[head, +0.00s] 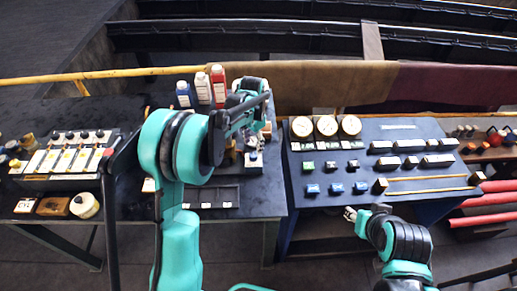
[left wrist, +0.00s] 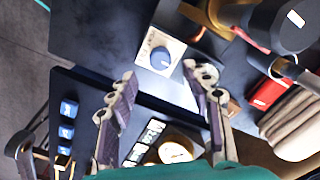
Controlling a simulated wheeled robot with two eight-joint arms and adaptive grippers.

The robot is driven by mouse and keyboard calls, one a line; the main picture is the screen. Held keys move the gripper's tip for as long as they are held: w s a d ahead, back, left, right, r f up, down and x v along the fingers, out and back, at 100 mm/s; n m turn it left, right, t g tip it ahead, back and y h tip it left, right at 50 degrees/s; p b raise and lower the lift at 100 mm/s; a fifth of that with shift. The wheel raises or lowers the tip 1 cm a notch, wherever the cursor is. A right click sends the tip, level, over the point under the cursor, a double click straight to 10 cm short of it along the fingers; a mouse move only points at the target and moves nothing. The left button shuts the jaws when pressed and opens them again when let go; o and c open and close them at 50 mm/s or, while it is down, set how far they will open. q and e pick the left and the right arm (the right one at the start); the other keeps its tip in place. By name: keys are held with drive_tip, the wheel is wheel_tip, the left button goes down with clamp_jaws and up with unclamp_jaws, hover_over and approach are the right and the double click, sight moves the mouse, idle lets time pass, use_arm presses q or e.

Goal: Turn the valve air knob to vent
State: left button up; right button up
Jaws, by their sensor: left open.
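A round blue knob (left wrist: 160,57) sits on a white plate (left wrist: 172,47) in the left wrist view; it looks like the valve air knob. In the head view, a dark knob on a white plate (head: 254,159) at the right edge of the left table looks like the same one. My left gripper (left wrist: 160,72) is open and empty, its fingers apart on either side of the knob in the picture. Contact cannot be told. In the head view my left arm hides part of this area. My right gripper (head: 350,214) is near the right panel's front edge, too small to read.
The right panel (head: 350,225) carries gauges (head: 326,125), blue buttons (head: 336,187) and brass rods. Blue, white and red bottles (head: 217,84) stand behind my left arm. A switch block (head: 60,160) is at the left. A narrow gap separates the tables.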

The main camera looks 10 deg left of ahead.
sight(253, 154)
use_arm(q)
wheel_tip(253, 154, down, 6)
drive_tip(key=shift+f+b, duration=0.1)
drive_tip(key=shift+b, duration=0.4)
clamp_jaws()
